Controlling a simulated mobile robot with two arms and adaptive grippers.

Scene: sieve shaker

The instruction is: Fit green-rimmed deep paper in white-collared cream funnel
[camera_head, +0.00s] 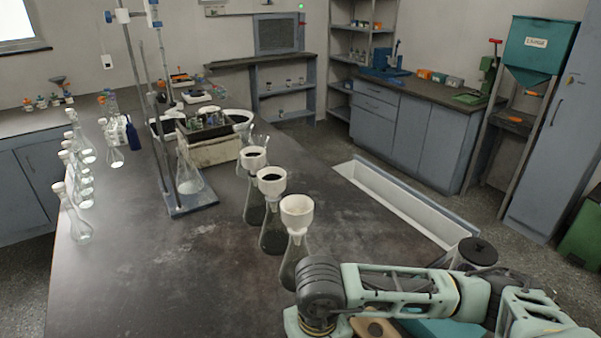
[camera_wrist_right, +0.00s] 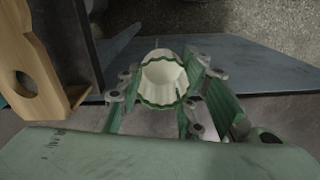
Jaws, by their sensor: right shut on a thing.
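The green-rimmed deep paper (camera_wrist_right: 163,82) is a pale fluted cup with a wavy green edge. In the right wrist view it sits between the fingers of my right gripper (camera_wrist_right: 158,88), which is shut on it. In the head view my right arm crosses the lower right; its gripper and the paper are not visible there. Three pale funnels stand upright on flasks in a row on the bench. The nearest funnel (camera_head: 297,212) looks cream inside; the middle funnel (camera_head: 271,182) and far funnel (camera_head: 253,158) look dark inside. Collar colours are hard to tell. My left gripper is not in view.
A wooden piece with a hole (camera_wrist_right: 32,75) is close left of my right gripper. Stoppered flasks (camera_head: 75,215) line the bench's left side. A stand (camera_head: 190,203) and a box of bottles (camera_head: 212,150) are farther back. The bench's front left is clear.

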